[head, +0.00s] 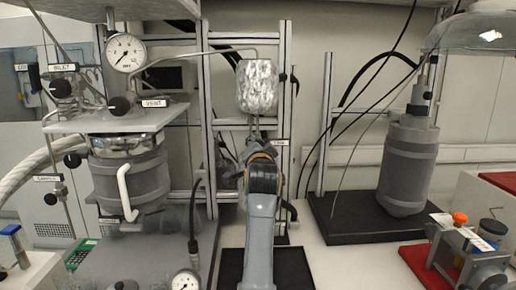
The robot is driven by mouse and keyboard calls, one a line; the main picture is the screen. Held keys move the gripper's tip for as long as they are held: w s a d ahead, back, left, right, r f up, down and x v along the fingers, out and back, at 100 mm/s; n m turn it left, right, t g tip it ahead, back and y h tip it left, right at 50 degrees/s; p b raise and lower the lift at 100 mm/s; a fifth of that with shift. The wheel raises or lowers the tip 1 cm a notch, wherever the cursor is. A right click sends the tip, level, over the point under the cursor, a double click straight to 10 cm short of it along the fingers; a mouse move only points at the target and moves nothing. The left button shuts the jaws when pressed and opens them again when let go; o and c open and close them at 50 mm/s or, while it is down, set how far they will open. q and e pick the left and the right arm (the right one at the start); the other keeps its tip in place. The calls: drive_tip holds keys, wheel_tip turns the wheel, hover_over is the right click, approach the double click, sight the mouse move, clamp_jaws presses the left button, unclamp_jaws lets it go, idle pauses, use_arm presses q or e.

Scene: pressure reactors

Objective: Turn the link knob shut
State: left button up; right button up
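A small white label (280,142), too small to read for certain, sits on the frame right of centre. No knob shows clearly beside it; my arm covers much of the area just left of and below it. One of my arms rises from the bottom centre, probably the right one. Its gripper (254,148) is at the far end, close to the label and under the grey wrapped vessel (258,86). The wrist hides most of the gripper, so I cannot see its fingers or any contact with a knob. No other gripper shows.
A steel reactor (130,182) with a white handle, a gauge (125,52) and several black knobs stands left. A grey cylinder (407,165) stands on a black base right. Black cables hang behind.

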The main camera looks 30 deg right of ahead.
drive_tip(key=o, duration=1.2)
drive_tip(key=v, duration=0.7)
drive_tip(key=shift+s, duration=0.2)
drive_tip(key=shift+a, duration=0.1)
